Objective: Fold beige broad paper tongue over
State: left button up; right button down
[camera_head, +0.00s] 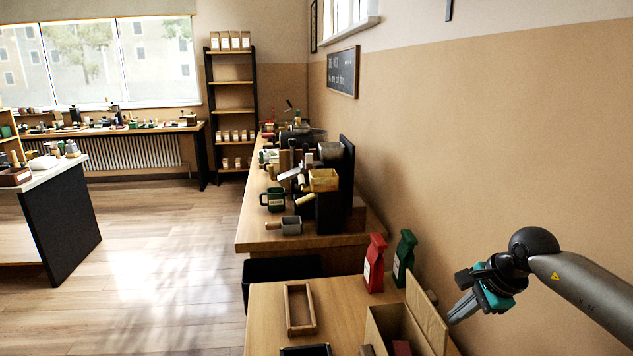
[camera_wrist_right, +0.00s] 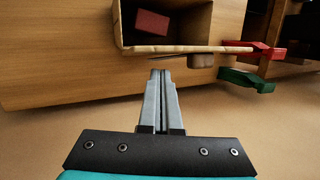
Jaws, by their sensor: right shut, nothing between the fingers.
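The beige broad paper tongue (camera_head: 428,312) stands up, tilted, along the right side of an open brown box (camera_head: 382,325) on the near table. In the right wrist view the tongue (camera_wrist_right: 185,49) shows nearly edge-on along the box opening. A dark red block (camera_head: 401,347) lies inside the box; it also shows in the right wrist view (camera_wrist_right: 152,23). My right gripper (camera_head: 453,320) is shut and empty on the outer, wall side of the tongue. Its fingertips (camera_wrist_right: 161,72) point at the tongue and look close to it; contact cannot be told. My left gripper is not in view.
A red bag (camera_head: 375,265) and a green bag (camera_head: 404,257) stand behind the box. A wooden frame tray (camera_head: 289,312) lies left of it, with a dark tray (camera_head: 305,350) in front. The wall (camera_head: 540,170) runs along the right. Table between frame and box is clear.

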jog(key=shift+a, duration=0.1)
jog(key=shift+s+a+r, duration=0.1)
jog(key=shift+a, duration=0.5)
jog(key=shift+a+p, duration=0.1)
jog(key=shift+p, duration=0.2)
jog(key=shift+s+a, duration=0.1)
jog(key=shift+a, duration=0.5)
